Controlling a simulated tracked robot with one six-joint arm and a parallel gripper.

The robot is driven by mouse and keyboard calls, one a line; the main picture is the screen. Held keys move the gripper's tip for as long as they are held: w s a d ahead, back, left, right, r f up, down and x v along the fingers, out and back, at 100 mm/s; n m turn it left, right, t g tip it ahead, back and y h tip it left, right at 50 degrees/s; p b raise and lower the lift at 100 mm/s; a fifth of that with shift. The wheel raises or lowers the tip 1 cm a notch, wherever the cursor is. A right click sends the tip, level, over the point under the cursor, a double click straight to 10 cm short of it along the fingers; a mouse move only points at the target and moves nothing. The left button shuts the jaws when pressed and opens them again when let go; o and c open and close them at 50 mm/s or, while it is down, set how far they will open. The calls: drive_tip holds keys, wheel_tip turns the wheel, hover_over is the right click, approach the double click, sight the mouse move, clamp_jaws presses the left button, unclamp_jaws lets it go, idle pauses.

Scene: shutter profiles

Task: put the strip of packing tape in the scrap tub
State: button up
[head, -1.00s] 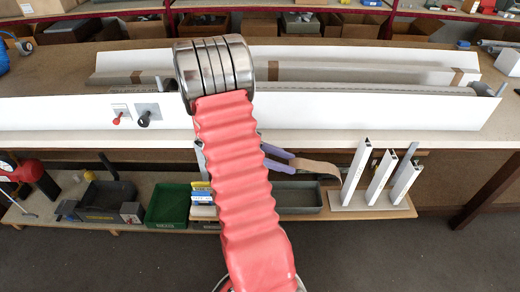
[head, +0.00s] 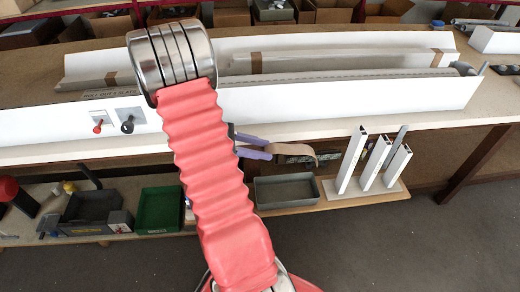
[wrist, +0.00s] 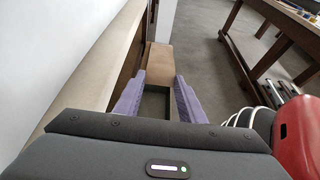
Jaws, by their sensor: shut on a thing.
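My gripper (head: 268,148) has purple fingers and is shut on a brown strip of packing tape (head: 298,150). The strip reaches out to the right of the fingertips, in front of the bench edge. In the wrist view the strip (wrist: 160,62) shows beyond the fingertips (wrist: 158,80). An open grey tub (head: 287,190) stands on the low shelf, below the strip in the head view. A green tub (head: 160,210) and a dark grey tub (head: 92,207) stand further left. I cannot read which is the scrap tub. My arm hides part of the shelf.
Upright white profile samples (head: 372,160) stand on a board just right of the grey tub. The floor (head: 370,240) in front is clear.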

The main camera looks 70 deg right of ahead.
wheel_tip(320, 180, down, 12)
drive_tip(key=shift+f, duration=0.2)
idle(1.3)
drive_tip(key=o, duration=1.1)
drive_tip(key=v, duration=1.3)
drive_tip(key=shift+w+a+r, duration=0.15)
drive_tip(key=shift+w, duration=0.15)
idle(0.7)
